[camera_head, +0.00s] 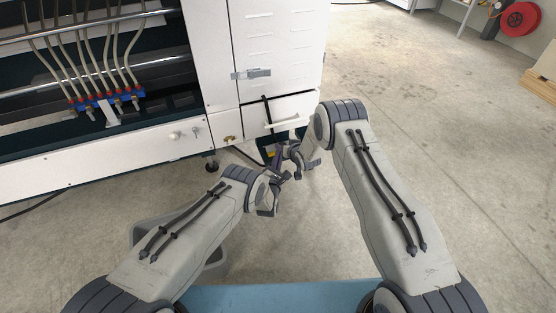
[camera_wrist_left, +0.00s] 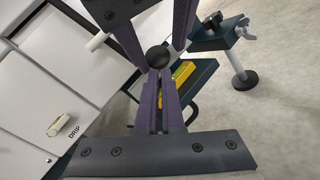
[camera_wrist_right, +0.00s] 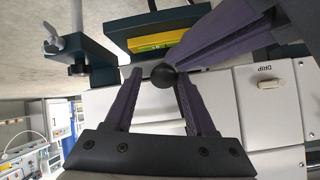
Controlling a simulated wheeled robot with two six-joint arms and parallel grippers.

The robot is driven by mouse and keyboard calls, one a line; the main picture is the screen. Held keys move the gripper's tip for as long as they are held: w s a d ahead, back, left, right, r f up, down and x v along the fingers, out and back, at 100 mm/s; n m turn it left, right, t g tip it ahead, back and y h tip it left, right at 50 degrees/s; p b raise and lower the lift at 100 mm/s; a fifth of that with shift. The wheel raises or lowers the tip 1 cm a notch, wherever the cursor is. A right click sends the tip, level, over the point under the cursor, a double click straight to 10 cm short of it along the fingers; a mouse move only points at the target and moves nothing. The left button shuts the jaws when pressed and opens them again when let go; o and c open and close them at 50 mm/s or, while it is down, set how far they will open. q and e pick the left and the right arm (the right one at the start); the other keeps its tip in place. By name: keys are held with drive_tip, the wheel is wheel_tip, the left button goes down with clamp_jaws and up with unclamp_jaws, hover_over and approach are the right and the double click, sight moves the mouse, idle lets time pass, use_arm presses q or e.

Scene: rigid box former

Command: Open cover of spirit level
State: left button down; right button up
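The spirit level shows as a yellow bar in a dark teal holder, low beside the white machine; its yellow part is in the left wrist view (camera_wrist_left: 183,73), the right wrist view (camera_wrist_right: 156,42) and small in the head view (camera_head: 271,153). A round black knob (camera_wrist_left: 157,57) is in front of it, also in the right wrist view (camera_wrist_right: 163,76). My left gripper (camera_head: 279,178) has its fingers almost together at the knob, seemingly on it; the exact contact is hidden. My right gripper (camera_head: 290,157) is open, its fingers spread around the knob's sides. I cannot make out a separate cover.
The white machine (camera_head: 275,50) stands at the back with a handled drawer (camera_head: 285,121). A dark teal bracket (camera_wrist_left: 222,38) with a wing nut and levelling foot (camera_wrist_left: 245,82) is close to the level. My grippers nearly touch.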

use_arm(q)
drive_tip(key=shift+w+d+r, duration=0.15)
drive_tip(key=shift+d+r, duration=0.25)
drive_tip(key=shift+r, duration=0.05)
use_arm(e)
drive_tip(key=shift+s+a+f, duration=0.25)
drive_tip(key=shift+s+f, duration=0.2)
drive_tip(key=s+a+r+n+g, duration=0.2)
drive_tip(key=s+r, duration=0.9)
drive_tip(key=r, duration=0.3)
drive_tip(key=s+a+r+n+g, duration=0.2)
drive_tip(key=s+a+r+g, duration=0.1)
drive_tip(key=s+r, duration=1.05)
use_arm(q)
drive_tip(key=shift+a+f, duration=0.15)
drive_tip(key=shift+a, duration=0.15)
use_arm(e)
drive_tip(key=s+d+r+n+g+h, duration=0.1)
drive_tip(key=s+d+g, duration=0.1)
drive_tip(key=s, duration=1)
drive_tip(key=s+d+r+n+g+h, duration=0.1)
drive_tip(key=s+d+r+g, duration=0.1)
drive_tip(key=s, duration=1.1)
drive_tip(key=shift+s+d+r+n+g, duration=0.2)
drive_tip(key=shift+d+r+n+g, duration=0.15)
drive_tip(key=shift+g, duration=0.35)
